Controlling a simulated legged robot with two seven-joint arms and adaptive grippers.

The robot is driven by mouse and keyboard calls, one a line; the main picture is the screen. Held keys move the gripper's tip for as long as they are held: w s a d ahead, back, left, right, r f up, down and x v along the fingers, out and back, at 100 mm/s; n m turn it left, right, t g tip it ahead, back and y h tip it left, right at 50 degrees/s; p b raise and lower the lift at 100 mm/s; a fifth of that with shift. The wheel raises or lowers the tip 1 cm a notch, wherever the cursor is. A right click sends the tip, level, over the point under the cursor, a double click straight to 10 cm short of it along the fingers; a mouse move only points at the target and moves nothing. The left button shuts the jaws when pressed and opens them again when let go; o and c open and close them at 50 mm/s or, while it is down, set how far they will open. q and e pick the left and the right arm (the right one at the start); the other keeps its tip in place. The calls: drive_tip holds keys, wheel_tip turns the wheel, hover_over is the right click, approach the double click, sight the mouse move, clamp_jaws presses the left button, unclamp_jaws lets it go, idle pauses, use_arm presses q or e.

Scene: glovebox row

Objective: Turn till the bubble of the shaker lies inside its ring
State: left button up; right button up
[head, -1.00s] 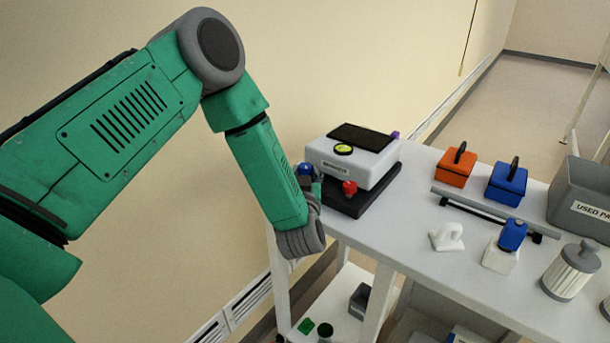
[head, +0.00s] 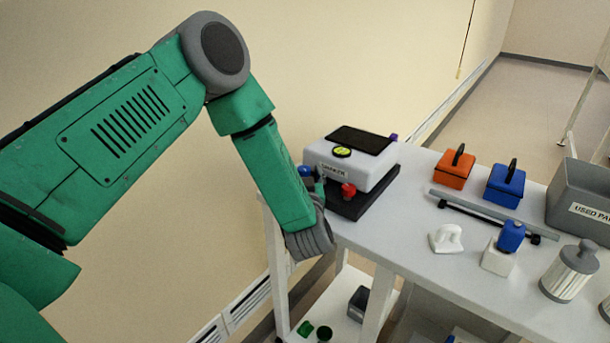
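The shaker (head: 350,162) is a white box with a black top plate, on a dark base at the far left end of the bench. Its round yellow-green bubble level (head: 342,152) sits on top; the bubble is too small to place against its ring. A red knob (head: 348,190) is at the front corner, a blue knob (head: 306,171) at the left and a purple one (head: 393,138) at the back right. My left gripper (head: 319,187) is at the shaker's front left, close to the blue knob, mostly hidden behind my wrist. My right gripper is out of view.
A wall runs behind.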

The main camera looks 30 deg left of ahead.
use_arm(q)
drive_tip(key=shift+s+d+f, duration=0.1)
drive_tip(key=shift+d, duration=0.05)
drive_tip(key=v, duration=1.1)
drive_tip(key=shift+s+d, duration=0.15)
drive_tip(key=shift+s, duration=0.15)
